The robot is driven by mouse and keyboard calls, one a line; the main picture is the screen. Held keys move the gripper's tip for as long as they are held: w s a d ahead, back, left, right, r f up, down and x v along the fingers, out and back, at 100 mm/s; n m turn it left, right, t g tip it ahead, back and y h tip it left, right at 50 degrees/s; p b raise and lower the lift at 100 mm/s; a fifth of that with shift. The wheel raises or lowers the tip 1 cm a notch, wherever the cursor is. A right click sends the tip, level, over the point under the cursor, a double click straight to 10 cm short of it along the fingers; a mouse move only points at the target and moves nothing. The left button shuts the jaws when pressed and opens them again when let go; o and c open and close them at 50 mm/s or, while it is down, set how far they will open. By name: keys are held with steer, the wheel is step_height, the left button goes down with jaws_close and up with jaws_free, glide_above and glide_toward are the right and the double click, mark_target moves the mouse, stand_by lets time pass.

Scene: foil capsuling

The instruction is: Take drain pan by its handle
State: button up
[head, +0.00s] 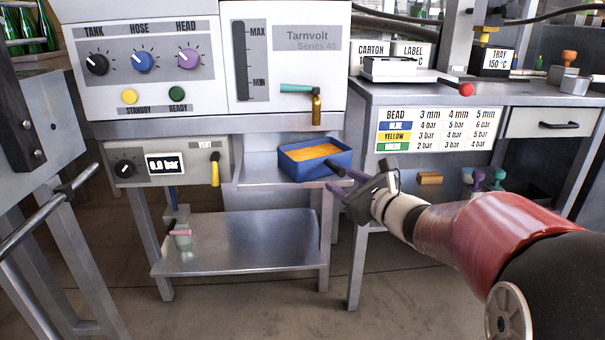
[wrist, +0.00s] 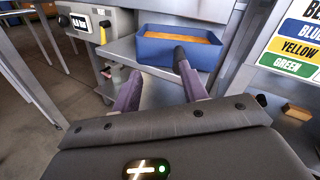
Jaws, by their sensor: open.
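The drain pan (head: 314,165) is a blue rectangular tray with orange contents, on a small metal shelf under the tap. It also shows at the top of the wrist view (wrist: 180,52). Its short dark handle (wrist: 179,53) sticks out from the near side towards me. My gripper (head: 345,183) is open and empty, just in front of the pan's near right side. In the wrist view the two purple fingers (wrist: 158,80) are spread; the right one lies close to the handle's near end, and I cannot tell whether they touch.
A tap with a teal lever (head: 300,89) hangs above the pan. A yellow-handled valve (head: 214,170) is to its left. The right bench (head: 425,92) carries a bead chart and stands close beside my gripper. A lower metal shelf (head: 240,240) is mostly bare.

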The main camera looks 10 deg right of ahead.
mark_target(326, 161)
steer(key=shift+w+d+f+m+t+h, duration=0.15)
steer(key=shift+w+d+m+t+h, duration=0.35)
steer(key=shift+d+m, duration=0.45)
steer(key=x, duration=0.8)
steer(key=shift+d, duration=0.2)
steer(key=shift+c, duration=0.4)
jaws_close()
